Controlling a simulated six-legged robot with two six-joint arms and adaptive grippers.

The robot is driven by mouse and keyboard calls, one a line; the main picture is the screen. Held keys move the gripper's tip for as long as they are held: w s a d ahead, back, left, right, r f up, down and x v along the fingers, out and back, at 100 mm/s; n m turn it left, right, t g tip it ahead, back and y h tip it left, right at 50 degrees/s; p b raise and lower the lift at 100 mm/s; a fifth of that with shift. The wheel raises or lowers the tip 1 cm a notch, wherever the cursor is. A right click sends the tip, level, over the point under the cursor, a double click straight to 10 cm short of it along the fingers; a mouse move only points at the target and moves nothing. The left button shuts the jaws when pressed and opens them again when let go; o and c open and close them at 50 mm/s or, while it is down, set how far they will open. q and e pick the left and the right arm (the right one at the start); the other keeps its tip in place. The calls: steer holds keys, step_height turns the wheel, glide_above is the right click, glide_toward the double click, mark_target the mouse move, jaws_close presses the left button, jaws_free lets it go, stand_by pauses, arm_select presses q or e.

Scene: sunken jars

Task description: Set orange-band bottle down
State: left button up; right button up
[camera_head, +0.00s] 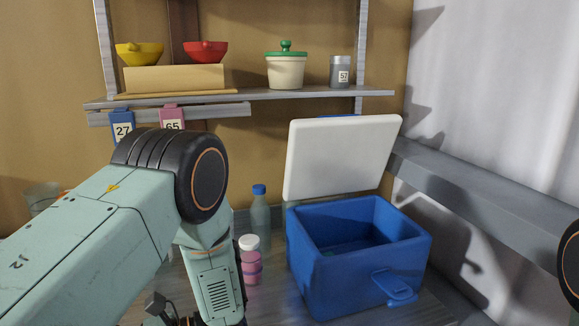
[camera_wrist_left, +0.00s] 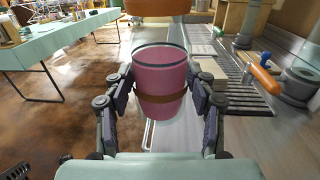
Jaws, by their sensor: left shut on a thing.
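In the left wrist view, a pink, cup-like bottle (camera_wrist_left: 160,110) with a brown-orange band (camera_wrist_left: 160,97) around its middle is between the fingers of my left gripper (camera_wrist_left: 161,84). The fingers are shut on its two sides. A grey surface shows beneath and beyond it; I cannot tell whether the bottle touches it. In the head view my left arm hides the held bottle and most of the gripper. My right gripper is not in view.
A pink jar with a white lid (camera_head: 250,262) and a blue-capped bottle (camera_head: 260,218) stand right of my left arm. An open blue cooler (camera_head: 350,275) with its white lid (camera_head: 342,157) raised is farther right. A shelf (camera_head: 320,94) holds bowls and containers.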

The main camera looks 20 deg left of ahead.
arm_select(q)
steer(key=s+d+f+n+g+h, duration=0.15)
steer(key=s+d+n+h, duration=0.25)
steer(key=d+n+h, duration=0.65)
steer(key=s+d+n+g+h, duration=0.35)
steer(key=d+n+h, duration=0.35)
steer(key=d+h, duration=0.6)
steer(key=w+d+r+n+t+h+b, duration=0.15)
steer(key=w+d+n+t+h, duration=0.35)
steer(key=w+n+t+h, duration=0.65)
steer(key=w+a+n+t+y, duration=0.5)
steer(key=w+t, duration=0.3)
steer(key=t, duration=0.6)
steer(key=shift+w+a+f+n+y, duration=0.3)
steer(key=shift+w+a+f+n, duration=0.1)
steer(key=shift+a+n, duration=0.4)
steer(key=shift+s+a+f+t, duration=0.1)
steer(key=shift+a+f+t, duration=0.2)
steer(key=shift+a+t, duration=0.15)
steer(key=shift+b, duration=0.3)
